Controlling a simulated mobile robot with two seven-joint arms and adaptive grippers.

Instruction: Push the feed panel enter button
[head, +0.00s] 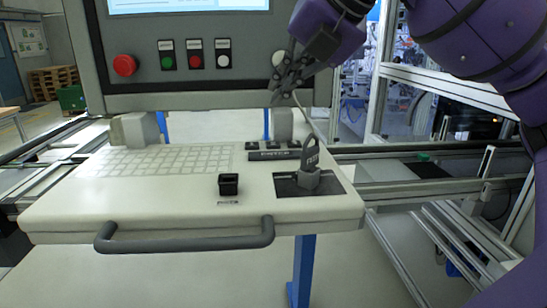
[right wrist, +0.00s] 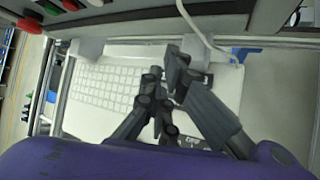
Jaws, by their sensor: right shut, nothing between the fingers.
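A wide dark key with light lettering (head: 274,155), apparently the enter button, lies on the white console (head: 130,205), right of the pale keyboard (head: 160,160). Small dark keys (head: 270,143) sit in a row just behind it. My right gripper (head: 277,97) is shut and empty, pointing down in the air above and behind these keys, apart from them. In the right wrist view its fingers (right wrist: 168,78) are together over the console, right of the keyboard, and hide part of the panel. My left gripper is not in view.
A dark square block (head: 228,184) and a grey plug-like part (head: 309,175) stand on the console. The upright panel behind carries a red knob (head: 125,65), small green, red and white buttons (head: 195,61) and a screen (head: 190,5). A handle (head: 185,240) runs along the front.

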